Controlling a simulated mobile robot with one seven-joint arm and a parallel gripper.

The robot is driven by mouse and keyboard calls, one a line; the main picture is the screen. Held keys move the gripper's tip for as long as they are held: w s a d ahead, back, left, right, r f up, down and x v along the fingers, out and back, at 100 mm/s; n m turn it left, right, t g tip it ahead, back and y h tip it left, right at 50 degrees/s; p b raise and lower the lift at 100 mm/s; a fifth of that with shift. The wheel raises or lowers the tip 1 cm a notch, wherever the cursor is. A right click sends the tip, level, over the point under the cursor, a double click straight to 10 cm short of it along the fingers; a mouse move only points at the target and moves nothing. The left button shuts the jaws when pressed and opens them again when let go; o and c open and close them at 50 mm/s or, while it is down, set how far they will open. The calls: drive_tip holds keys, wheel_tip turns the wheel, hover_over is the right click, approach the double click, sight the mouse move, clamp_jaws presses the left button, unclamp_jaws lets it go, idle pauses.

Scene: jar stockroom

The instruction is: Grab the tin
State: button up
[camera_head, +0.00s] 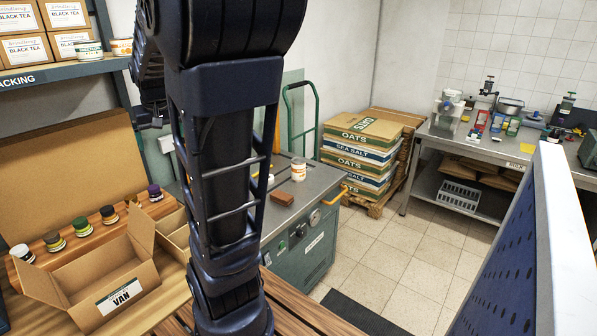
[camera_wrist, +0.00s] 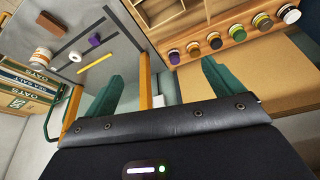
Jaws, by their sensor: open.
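A white tin (camera_head: 298,168) with an orange band stands upright on the grey cabinet top, right of my arm in the head view. It looks like the white and orange tin at the left of the wrist view (camera_wrist: 42,55). Two similar tins stand on the upper shelf: one with a green band (camera_head: 90,50), one with an orange band (camera_head: 121,46). My gripper (camera_wrist: 162,72) shows in the wrist view with its green fingers wide apart and nothing between them. It is apart from the tins. I cannot make out the fingers in the head view.
A brown block (camera_head: 284,197) lies near the cabinet tin. A purple item (camera_wrist: 94,40), a white ring (camera_wrist: 75,57) and a yellow stick (camera_wrist: 97,65) lie on the grey top. Stacked sacks (camera_head: 362,155) stand beyond.

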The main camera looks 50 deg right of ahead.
drive_tip(key=w+d+f+m, duration=0.1)
drive_tip(key=w+d, duration=0.3)
drive_tip(key=d, duration=0.3)
drive_tip(key=w+d+f+m, duration=0.1)
drive_tip(key=w+d, duration=0.3)
drive_tip(key=d, duration=0.4)
drive_tip(key=m+g+h, duration=0.2)
drive_tip(key=m, duration=0.4)
approach(299, 160)
drive_tip(key=shift+w+a+f, duration=0.15)
drive_tip(key=shift+w+f, duration=0.25)
drive_tip(key=shift+f, duration=0.25)
drive_tip(key=shift+s+d+f+m, duration=0.1)
drive_tip(key=shift+d+f+m, duration=0.2)
drive_tip(key=shift+f, duration=0.2)
drive_tip(key=x, duration=0.4)
drive_tip(key=shift+f, duration=0.2)
drive_tip(key=shift+x, duration=2.8)
drive_tip(key=shift+d, duration=0.2)
